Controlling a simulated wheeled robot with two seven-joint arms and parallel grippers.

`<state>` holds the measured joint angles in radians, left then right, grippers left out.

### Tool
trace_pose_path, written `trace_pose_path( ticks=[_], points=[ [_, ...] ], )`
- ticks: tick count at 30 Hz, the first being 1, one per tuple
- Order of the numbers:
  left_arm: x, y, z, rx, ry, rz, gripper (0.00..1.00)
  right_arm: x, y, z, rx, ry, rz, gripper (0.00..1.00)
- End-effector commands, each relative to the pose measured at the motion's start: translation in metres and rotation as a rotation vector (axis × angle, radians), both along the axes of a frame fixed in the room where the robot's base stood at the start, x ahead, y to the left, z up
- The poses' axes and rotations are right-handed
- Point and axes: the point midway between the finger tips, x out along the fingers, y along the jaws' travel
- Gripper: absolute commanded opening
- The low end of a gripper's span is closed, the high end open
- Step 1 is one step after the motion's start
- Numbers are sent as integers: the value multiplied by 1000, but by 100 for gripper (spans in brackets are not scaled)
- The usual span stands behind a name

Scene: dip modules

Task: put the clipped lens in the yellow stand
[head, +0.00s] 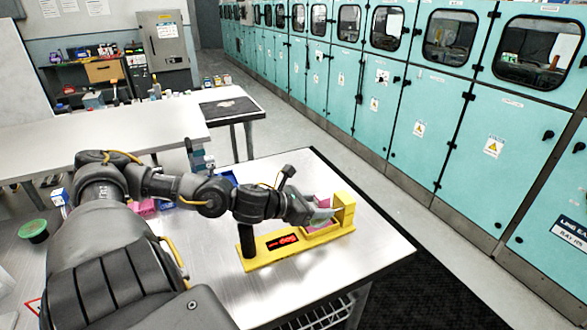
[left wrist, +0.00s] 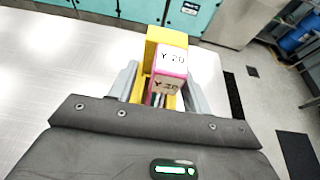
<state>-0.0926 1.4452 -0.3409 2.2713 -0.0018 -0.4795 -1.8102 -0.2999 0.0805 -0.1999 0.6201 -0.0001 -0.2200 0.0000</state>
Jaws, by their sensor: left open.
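The yellow stand (head: 266,254) lies on the metal table, with a red display on its base and a raised yellow block at its right end. A pink-and-white block marked "Y-20" (left wrist: 172,60), which looks like the clipped lens, sits against the stand's yellow upright (left wrist: 152,45) in the left wrist view. Its pink part (head: 322,204) shows in the head view. My left gripper (left wrist: 160,74) is open, with one finger on each side of the block and gaps visible. In the head view the gripper (head: 318,211) partly hides the block. My right gripper is not in view.
A black post (head: 247,241) rises at the stand's left end. Pink and blue items (head: 147,208) lie behind my left arm. A green-and-black round container (head: 34,231) is at far left. The table (head: 375,250) is clear right of the stand.

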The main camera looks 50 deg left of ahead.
Motion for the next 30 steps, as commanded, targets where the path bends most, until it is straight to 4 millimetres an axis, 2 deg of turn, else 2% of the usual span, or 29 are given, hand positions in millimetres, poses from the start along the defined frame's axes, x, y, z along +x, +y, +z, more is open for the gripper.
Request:
trace_pose_path(
  ticks=[2, 17, 21, 30],
  points=[
    [-10, 0, -1, 7, 8, -9, 49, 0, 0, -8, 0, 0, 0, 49],
    [-61, 15, 28, 1, 4, -9, 49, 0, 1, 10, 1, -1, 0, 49],
    [-74, 18, 32, 0, 4, -10, 49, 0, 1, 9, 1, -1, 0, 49],
    [-88, 23, 38, -1, 1, -7, 49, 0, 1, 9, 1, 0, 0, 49]
  ],
)
